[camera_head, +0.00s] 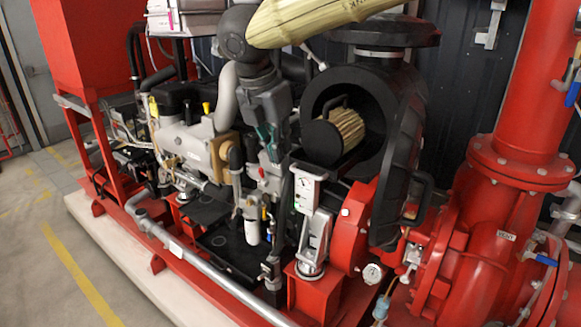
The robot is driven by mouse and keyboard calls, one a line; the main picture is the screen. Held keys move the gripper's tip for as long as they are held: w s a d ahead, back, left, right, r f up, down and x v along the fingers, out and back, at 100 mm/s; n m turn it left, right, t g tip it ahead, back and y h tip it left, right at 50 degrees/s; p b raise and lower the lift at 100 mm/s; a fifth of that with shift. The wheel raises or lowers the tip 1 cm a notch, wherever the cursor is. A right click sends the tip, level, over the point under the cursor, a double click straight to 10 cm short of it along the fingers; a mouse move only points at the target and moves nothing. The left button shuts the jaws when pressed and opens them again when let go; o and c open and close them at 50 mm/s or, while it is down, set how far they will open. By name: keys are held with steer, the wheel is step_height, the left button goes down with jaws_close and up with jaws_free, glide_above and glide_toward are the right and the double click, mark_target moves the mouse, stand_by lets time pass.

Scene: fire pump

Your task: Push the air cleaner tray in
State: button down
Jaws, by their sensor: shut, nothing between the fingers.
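The air cleaner tray (348,124) is a tan pleated cylinder with a dark round end and a handle. It sits inside the open mouth of the round black air cleaner housing (372,88), with dark space around it. Its far end is hidden in the housing. My gripper (268,150) is left of the housing, pointing down, in front of the engine in the picture. Its fingers look close together, with nothing seen between them. A gap shows in the picture between my gripper and the tray; I cannot tell their difference in depth.
A black cover with a handle (423,196) stands beside the housing's right side. A small gauge box (306,192) on a grey post stands below the housing mouth. The grey engine (190,140) is at left. Thick red piping (515,150) fills the right. Open floor is at lower left.

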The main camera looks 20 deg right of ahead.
mark_target(296, 172)
steer(key=w+d+f+p, duration=0.4)
steer(key=f, duration=0.5)
steer(key=shift+d+m, duration=0.3)
steer(key=shift+d, duration=0.1)
stand_by(0.4)
